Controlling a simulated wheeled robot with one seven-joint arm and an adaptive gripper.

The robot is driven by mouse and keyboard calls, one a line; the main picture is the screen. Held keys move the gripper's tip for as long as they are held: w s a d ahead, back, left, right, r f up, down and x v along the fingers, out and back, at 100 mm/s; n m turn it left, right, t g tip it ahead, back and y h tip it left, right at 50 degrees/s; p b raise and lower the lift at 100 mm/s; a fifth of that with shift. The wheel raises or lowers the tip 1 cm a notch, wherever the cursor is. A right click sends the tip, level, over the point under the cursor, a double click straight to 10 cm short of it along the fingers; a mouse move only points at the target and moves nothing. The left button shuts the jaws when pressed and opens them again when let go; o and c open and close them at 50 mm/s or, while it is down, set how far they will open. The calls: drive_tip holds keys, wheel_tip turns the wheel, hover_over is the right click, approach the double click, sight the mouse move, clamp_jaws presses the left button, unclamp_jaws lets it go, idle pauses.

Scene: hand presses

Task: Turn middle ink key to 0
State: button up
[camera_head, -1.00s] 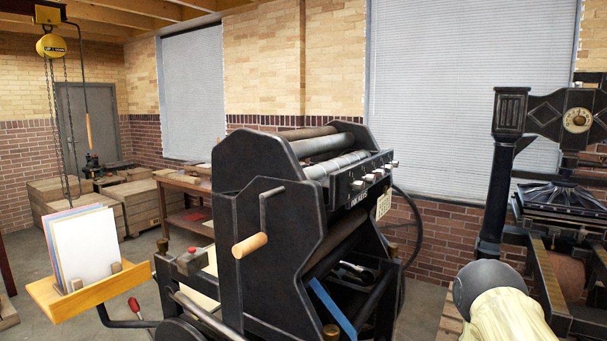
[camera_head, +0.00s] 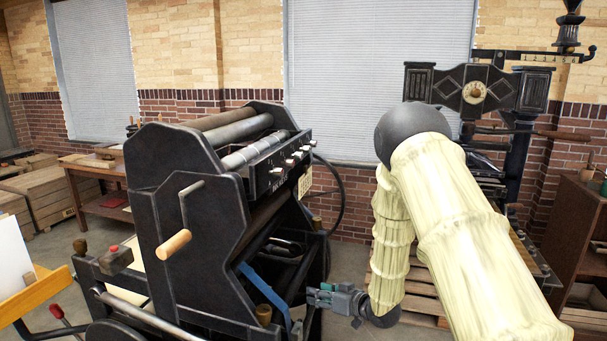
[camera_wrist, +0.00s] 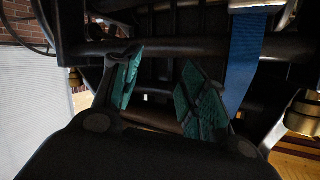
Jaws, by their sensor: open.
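The black press (camera_head: 200,200) carries a row of pale ink keys on its front panel (camera_head: 262,172). The middle ink key appears to be the small knob in the centre of that row (camera_head: 298,155); its dial setting is too small to read. My gripper (camera_head: 314,296) is open and empty, low at the press's right side, well below the ink keys. In the wrist view my gripper (camera_wrist: 158,88) shows two green-padded fingers spread apart, with dark press bars beyond. The ink keys do not show in the wrist view.
A blue bar (camera_head: 263,287) runs down close to my gripper and also shows in the wrist view (camera_wrist: 243,60). A wooden-handled crank (camera_head: 174,243) sticks out from the press's near side. A second press (camera_head: 475,88) stands behind my arm.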

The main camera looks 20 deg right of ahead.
drive_tip(key=w+d+r+n+y+p, duration=0.1)
drive_tip(key=w+r+n+y, duration=0.1)
drive_tip(key=r, duration=0.6)
drive_tip(key=w+d+r+n+y+p, duration=0.1)
drive_tip(key=w+d+r, duration=0.15)
drive_tip(key=r, duration=0.55)
drive_tip(key=w+r+n+y, duration=0.2)
drive_tip(key=w+r, duration=0.1)
drive_tip(key=r, duration=0.6)
drive_tip(key=n+g+y+p, duration=0.2)
drive_tip(key=n+y, duration=0.1)
drive_tip(key=n, duration=0.1)
approach(302, 157)
drive_tip(key=p+x, duration=0.4)
drive_tip(key=x, duration=0.4)
drive_tip(key=shift+w+d+r, duration=0.1)
drive_tip(key=shift+d, duration=0.05)
drive_tip(key=shift+x, duration=0.8)
clamp_jaws()
